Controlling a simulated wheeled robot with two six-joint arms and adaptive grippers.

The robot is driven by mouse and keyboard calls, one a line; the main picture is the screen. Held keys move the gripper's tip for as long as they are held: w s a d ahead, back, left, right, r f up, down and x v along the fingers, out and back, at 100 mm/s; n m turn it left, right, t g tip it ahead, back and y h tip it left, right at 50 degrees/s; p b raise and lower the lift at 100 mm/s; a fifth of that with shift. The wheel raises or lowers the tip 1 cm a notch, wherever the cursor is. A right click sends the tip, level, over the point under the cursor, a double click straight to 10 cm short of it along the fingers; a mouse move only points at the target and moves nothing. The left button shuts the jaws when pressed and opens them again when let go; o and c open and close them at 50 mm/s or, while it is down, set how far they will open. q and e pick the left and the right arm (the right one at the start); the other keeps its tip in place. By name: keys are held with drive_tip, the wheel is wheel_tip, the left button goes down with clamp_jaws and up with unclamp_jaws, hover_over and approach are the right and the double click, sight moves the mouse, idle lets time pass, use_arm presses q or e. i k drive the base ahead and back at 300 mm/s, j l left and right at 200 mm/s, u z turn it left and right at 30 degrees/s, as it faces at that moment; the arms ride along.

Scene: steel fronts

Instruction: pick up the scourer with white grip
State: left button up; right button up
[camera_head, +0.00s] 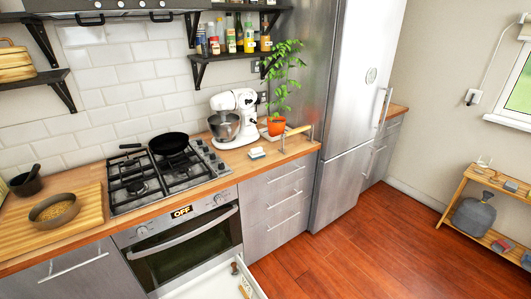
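A small white and blue item (257,153), which looks like the scourer with white grip, lies on the wooden counter (230,163) in front of the white stand mixer. It sits near the counter's front edge, above the steel drawers. It is too small to make out its grip clearly. Neither of my grippers is in view.
The hob (135,185) with a black pan (168,144) is left of it. The stand mixer (232,115) and a potted plant (277,126) stand behind. A white drawer (205,281) is open below the oven (190,244).

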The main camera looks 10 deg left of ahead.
sight(257, 153)
drive_tip(key=i+l+u, duration=0.2)
drive_tip(key=i+l, duration=0.2)
drive_tip(key=l, duration=0.15)
drive_tip(key=i+l+u, duration=0.1)
drive_tip(key=l, duration=0.25)
drive_tip(key=i+l+u, duration=0.1)
drive_tip(key=i+l, duration=0.15)
drive_tip(key=i+l+u, duration=0.1)
drive_tip(key=l, duration=0.3)
drive_tip(key=i+l+u, duration=0.1)
drive_tip(key=l, duration=0.25)
drive_tip(key=i+l+u, duration=0.1)
drive_tip(key=i+l, duration=0.15)
drive_tip(key=i+l+u, duration=0.1)
drive_tip(key=l, duration=0.35)
